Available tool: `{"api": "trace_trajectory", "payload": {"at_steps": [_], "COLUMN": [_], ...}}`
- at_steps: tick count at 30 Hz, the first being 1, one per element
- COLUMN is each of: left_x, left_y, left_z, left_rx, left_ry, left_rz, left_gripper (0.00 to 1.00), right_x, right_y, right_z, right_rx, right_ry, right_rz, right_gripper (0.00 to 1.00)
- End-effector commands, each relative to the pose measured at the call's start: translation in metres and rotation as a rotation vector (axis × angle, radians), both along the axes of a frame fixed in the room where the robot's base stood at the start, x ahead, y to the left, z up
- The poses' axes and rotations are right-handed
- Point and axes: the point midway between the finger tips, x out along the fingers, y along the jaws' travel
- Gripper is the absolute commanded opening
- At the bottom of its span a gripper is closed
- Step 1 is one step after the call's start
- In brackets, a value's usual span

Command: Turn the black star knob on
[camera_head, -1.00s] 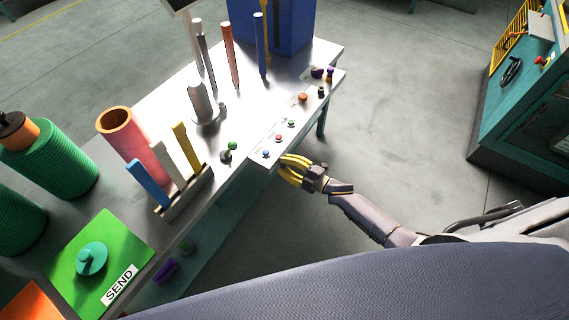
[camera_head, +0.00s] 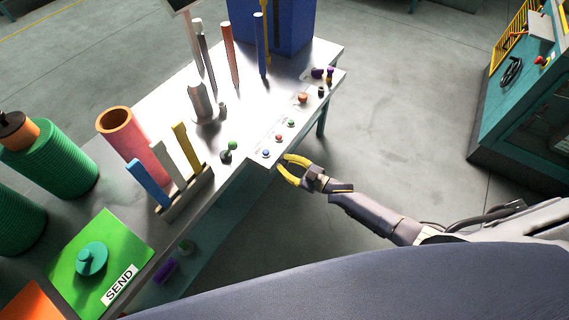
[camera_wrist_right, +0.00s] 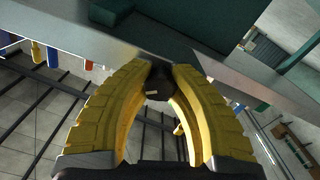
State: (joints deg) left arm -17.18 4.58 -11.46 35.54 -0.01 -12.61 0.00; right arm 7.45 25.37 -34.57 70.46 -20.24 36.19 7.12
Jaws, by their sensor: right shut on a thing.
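The black star knob (camera_wrist_right: 160,86) shows in the right wrist view as a dark knob with a small pale mark, between the yellow fingertips and at the edge of the grey bench. My right gripper (camera_wrist_right: 166,74) is shut on it, one curved finger on each side. In the head view my right gripper (camera_head: 281,166) is at the bench's front edge, just below the row of small buttons. The knob itself cannot be made out there. My left gripper is not in view.
The bench (camera_head: 258,108) carries small coloured buttons, a green-topped lever (camera_head: 231,146), a rack of coloured bars (camera_head: 184,190) and upright rods. A green SEND panel (camera_head: 105,262) is at the near left. Open floor lies right of the bench, before a teal machine (camera_head: 510,140).

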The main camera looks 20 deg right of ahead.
Motion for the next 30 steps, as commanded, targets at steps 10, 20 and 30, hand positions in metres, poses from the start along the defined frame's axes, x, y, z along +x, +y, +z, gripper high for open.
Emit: {"api": "trace_trajectory", "payload": {"at_steps": [10, 20, 30], "left_x": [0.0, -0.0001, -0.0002], "left_y": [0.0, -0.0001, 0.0], "left_z": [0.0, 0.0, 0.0], "left_rx": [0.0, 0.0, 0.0], "left_ry": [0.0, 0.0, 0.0], "left_rz": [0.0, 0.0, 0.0], "left_gripper": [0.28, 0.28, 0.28], "right_x": [0.0006, 0.0004, 0.0001], "right_y": [-0.0015, -0.0014, -0.0005], "right_z": [-0.0009, -0.001, -0.0007], "right_rx": [0.048, 0.051, 0.052], "right_ry": [0.046, 0.049, 0.048], "right_rz": [-0.003, -0.002, -0.001], "right_gripper": [0.0, 0.0, 0.51]}}
